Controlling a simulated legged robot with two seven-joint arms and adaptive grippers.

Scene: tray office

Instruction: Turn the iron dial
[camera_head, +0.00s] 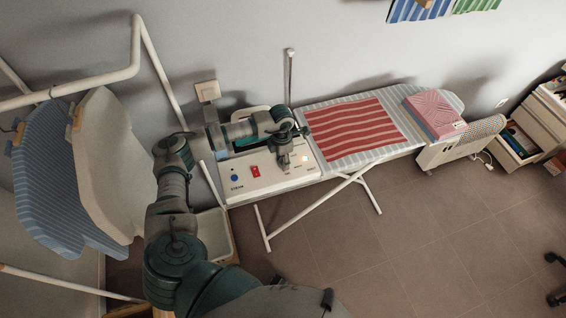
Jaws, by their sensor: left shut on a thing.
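A white iron station (265,187) sits at the left end of the ironing board. My left arm reaches up from the bottom and over the station. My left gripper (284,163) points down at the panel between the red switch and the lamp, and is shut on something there. The gripper covers the dial, so its setting cannot be seen. The iron is mostly hidden behind my arm. My right gripper is out of view.
A drying rack (92,80) with hanging clothes stands at left. A white heater (460,142) and drawers (540,122) are at right. The tiled floor in front is clear.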

